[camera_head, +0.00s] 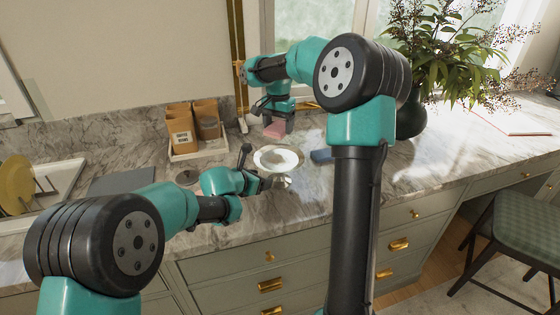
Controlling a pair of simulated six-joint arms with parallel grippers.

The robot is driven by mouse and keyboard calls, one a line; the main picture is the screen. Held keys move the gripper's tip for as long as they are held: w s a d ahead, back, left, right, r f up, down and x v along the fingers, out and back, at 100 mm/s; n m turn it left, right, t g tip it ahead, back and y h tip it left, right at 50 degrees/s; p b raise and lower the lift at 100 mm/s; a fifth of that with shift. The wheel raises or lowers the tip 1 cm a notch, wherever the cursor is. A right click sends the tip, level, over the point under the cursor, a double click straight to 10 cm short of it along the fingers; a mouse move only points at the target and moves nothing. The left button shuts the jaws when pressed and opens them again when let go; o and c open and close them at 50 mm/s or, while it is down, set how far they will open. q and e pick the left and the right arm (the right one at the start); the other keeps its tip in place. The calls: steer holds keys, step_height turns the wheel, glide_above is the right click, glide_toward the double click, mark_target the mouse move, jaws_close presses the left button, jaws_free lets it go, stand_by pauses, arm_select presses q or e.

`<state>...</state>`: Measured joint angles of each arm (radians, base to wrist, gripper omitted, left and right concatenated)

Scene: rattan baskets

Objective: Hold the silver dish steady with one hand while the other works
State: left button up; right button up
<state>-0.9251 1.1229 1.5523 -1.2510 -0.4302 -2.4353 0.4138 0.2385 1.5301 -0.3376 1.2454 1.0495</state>
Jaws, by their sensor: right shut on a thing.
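The silver dish (292,151) is a round plate with a pale rim, lying on the marble counter in the middle of the view. My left gripper (284,182) reaches in from the left, low at the dish's near edge. Its fingers are small and partly hidden by its own body, so I cannot tell whether they are open or grip the rim. My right gripper (275,130) points down just behind the dish. It is shut on a pink block (273,131), which looks like a sponge.
A small blue item (320,156) lies right of the dish. A tray (197,151) with brown containers stands behind left. A dark grey board (122,181) and a rack with plates (17,183) are further left. A plant in a dark vase (411,121) stands right.

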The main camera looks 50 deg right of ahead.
arm_select(q)
steer(key=shift+v, duration=1.7)
